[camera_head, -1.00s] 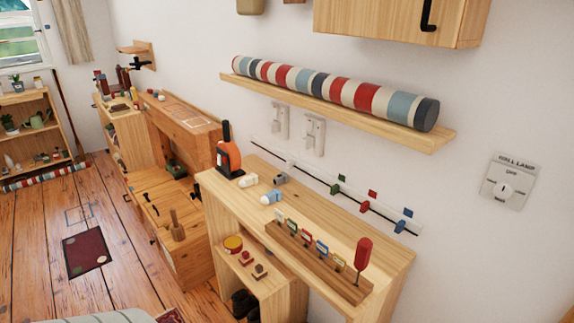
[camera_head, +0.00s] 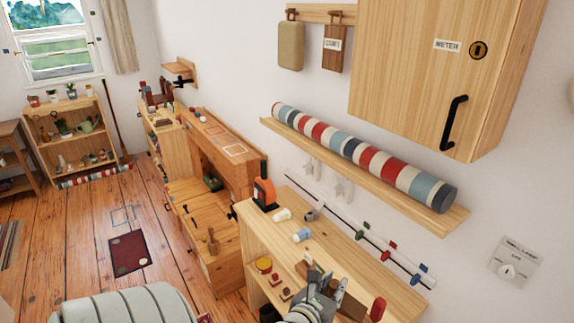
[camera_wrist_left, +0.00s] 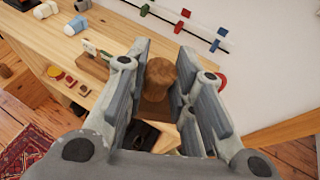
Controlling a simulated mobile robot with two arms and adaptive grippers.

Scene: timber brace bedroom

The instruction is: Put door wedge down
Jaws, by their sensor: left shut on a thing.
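My left gripper (camera_head: 322,290) is over the near part of the light wood shelf unit (camera_head: 345,240). In the left wrist view, its two grey fingers (camera_wrist_left: 160,95) stand either side of a brown wooden piece with a rounded end (camera_wrist_left: 160,72), which I take to be the door wedge. The fingers are shut on it. Its lower part is dark and partly hidden between the fingers. My right gripper is not in view.
On the unit's top are an orange and black tool (camera_head: 264,192), a white bottle (camera_head: 282,214), a blue-and-white bottle (camera_head: 301,236) and a red-handled thing (camera_head: 377,309). A striped roll (camera_head: 360,155) lies on the wall shelf above. Bare top shows towards the wall.

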